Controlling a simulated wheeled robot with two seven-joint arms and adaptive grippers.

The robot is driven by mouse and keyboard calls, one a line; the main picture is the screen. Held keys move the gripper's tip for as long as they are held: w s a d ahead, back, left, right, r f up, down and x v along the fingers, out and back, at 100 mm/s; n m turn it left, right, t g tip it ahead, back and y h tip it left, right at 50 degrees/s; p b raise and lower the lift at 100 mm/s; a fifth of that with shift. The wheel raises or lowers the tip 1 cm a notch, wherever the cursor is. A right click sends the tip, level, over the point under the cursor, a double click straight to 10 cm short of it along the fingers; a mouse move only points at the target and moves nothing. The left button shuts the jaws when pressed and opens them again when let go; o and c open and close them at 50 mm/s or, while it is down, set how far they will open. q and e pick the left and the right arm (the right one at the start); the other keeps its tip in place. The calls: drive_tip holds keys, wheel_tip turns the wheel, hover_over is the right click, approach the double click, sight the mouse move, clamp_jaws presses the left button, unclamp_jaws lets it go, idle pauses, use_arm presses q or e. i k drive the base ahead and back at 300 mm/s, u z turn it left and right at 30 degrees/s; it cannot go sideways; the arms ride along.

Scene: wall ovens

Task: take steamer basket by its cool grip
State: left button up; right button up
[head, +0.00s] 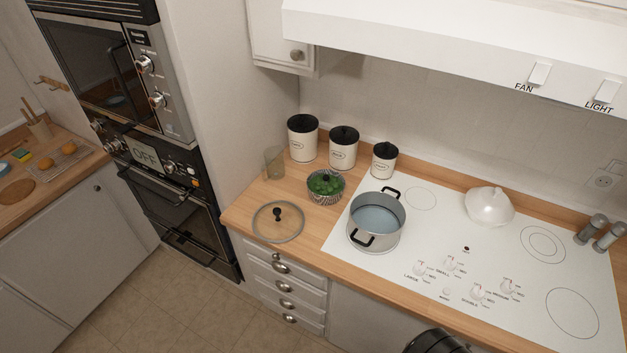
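The steamer basket (326,199) stands upright on the wooden counter, left of the white cooktop. It is a small metal basket with ribbed sides and green food, like broccoli, in it. Something dark stands up in the middle of the greens; it is too small to tell whether this is the grip. A grey pot (375,239) with two black side handles and water in it stands on the cooktop, just right of the basket and apart from it.
A glass lid (278,222) with a black knob lies on the counter in front left of the basket. A clear glass (274,163) and three canisters (343,149) stand behind. A white lidded bowl (489,207) sits on the cooktop. The range hood (440,45) overhangs the back.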

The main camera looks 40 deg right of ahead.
sight(325, 186)
drive_tip(key=z, duration=0.3)
drive_tip(key=i, duration=0.65)
drive_tip(key=z, duration=0.55)
